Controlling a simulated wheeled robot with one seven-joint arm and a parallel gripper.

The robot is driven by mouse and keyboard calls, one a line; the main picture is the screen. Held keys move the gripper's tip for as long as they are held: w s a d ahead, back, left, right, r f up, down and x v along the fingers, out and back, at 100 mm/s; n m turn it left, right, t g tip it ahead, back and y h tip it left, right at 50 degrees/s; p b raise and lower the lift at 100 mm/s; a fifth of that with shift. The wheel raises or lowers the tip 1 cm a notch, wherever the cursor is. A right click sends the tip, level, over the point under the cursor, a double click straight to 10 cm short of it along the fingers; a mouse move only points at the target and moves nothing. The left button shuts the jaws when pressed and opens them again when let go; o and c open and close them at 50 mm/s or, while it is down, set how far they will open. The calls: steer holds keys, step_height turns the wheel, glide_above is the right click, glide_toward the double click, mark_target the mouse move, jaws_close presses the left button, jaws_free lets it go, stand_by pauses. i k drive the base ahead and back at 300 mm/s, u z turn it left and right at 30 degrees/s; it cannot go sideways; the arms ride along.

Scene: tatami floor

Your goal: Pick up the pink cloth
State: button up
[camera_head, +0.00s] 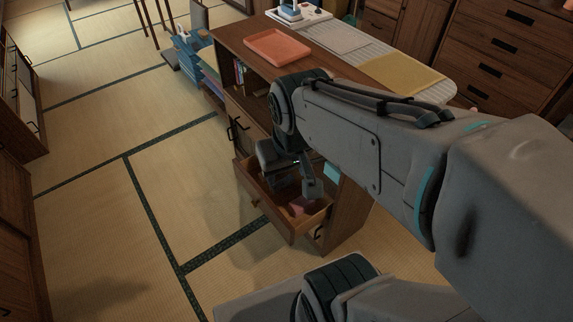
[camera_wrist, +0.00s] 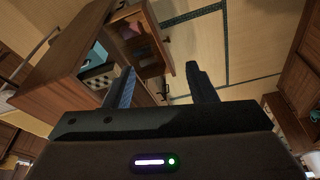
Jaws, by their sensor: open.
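A pink cloth (camera_head: 299,206) lies inside the open drawer (camera_head: 263,204) of the wooden cabinet, near the drawer's front right corner. In the wrist view, a small pink patch (camera_wrist: 130,30) shows inside the drawer (camera_wrist: 167,58); it looks like the same cloth. My gripper (camera_head: 296,187) is over the drawer in the head view, partly hidden by my arm. In the wrist view, my gripper's two fingers (camera_wrist: 162,78) stand apart with nothing between them. The cloth lies beyond the fingertips and is not touched.
An orange tray (camera_head: 277,46) rests on the cabinet top. An ironing board holds a yellow cloth (camera_head: 402,74), a grey cloth (camera_head: 340,38) and an iron (camera_head: 291,10). Blue stacked items (camera_head: 190,54) stand behind the cabinet. The tatami floor left of the drawer is clear.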

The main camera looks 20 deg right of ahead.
mark_target(298, 207)
steer(key=k, duration=0.5)
steer(key=i, duration=0.95)
steer(key=z, duration=0.7)
